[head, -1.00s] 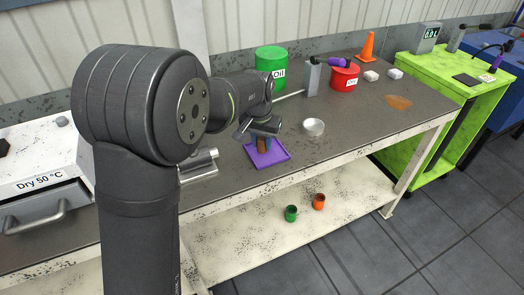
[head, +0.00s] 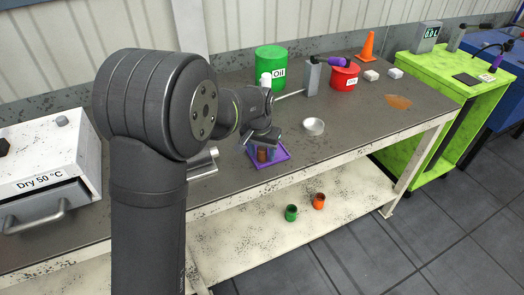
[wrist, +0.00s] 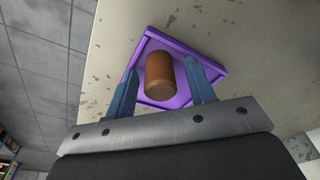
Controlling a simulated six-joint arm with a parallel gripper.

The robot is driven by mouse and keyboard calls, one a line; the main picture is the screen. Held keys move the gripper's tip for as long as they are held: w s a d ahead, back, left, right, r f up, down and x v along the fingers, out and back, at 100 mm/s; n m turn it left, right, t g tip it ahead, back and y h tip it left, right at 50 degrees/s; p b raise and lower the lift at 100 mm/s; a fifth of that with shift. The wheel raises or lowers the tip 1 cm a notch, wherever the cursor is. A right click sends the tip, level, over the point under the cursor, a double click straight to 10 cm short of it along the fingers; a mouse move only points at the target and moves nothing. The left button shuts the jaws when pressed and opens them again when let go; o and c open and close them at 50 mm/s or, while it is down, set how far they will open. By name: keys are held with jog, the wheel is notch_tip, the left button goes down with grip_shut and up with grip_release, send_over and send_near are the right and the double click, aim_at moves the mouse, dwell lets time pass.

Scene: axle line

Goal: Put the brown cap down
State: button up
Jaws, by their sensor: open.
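The brown cap (wrist: 160,75) is a short cylinder on the purple tray (wrist: 183,47), between the two blue fingers of my gripper (wrist: 162,88) in the wrist view. The fingers are open, with a gap on both sides of the cap. In the head view the cap (head: 262,155) shows just below my gripper (head: 264,143), within the purple tray (head: 272,162) near the front edge of the bench. My gripper hides part of the cap and tray in the head view.
Behind are a green oil can (head: 270,62), a red container (head: 344,78) and a grey block (head: 312,76). A white dry box (head: 45,165) stands at left. Green (head: 291,213) and orange (head: 318,201) cups sit on the lower shelf.

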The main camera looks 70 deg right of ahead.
aim_at(262, 148)
notch_tip(262, 148, up, 12)
jog(key=a, duration=0.1)
jog(key=shift+a, duration=0.4)
dwell(0.3)
jog(key=f, duration=0.4)
jog(key=d+f, duration=0.1)
jog(key=f, duration=0.6)
jog(key=shift+d+f, duration=0.3)
jog(key=shift+d, duration=0.05)
jog(key=shift+d+r, duration=0.1)
jog(key=shift+r, duration=1.5)
